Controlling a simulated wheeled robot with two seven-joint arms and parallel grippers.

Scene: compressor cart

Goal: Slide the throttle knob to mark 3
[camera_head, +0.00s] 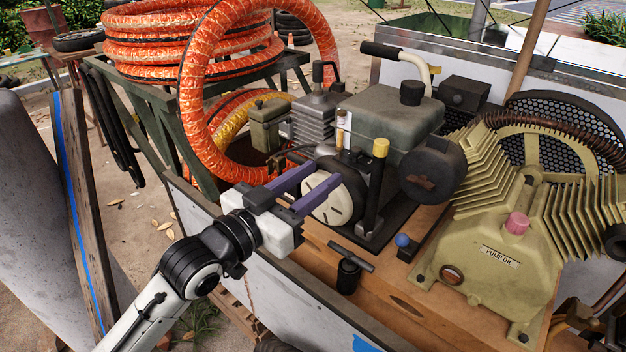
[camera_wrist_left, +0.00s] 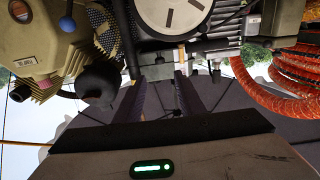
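My left gripper (camera_head: 325,171) reaches in from the left with its two purple fingers apart and nothing visible between them. Its tips are at the white slotted disc (camera_head: 318,199) on the engine's near side; I cannot tell whether they touch it. The wrist view shows the open fingers (camera_wrist_left: 161,80) below that disc (camera_wrist_left: 172,14). No part is clearly marked as the throttle knob, and I can read no mark 3. Candidates are a yellow-capped post (camera_head: 381,148) right of the gripper and a small blue ball knob (camera_head: 403,240). My right gripper is not in view.
The engine's grey tank (camera_head: 388,118) and round black muffler-like part (camera_head: 432,176) stand behind. A ribbed yellow compressor (camera_head: 497,262) fills the right. A black T-handle (camera_head: 349,270) stands at the deck's front. Orange hose (camera_head: 190,100) looms over the left.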

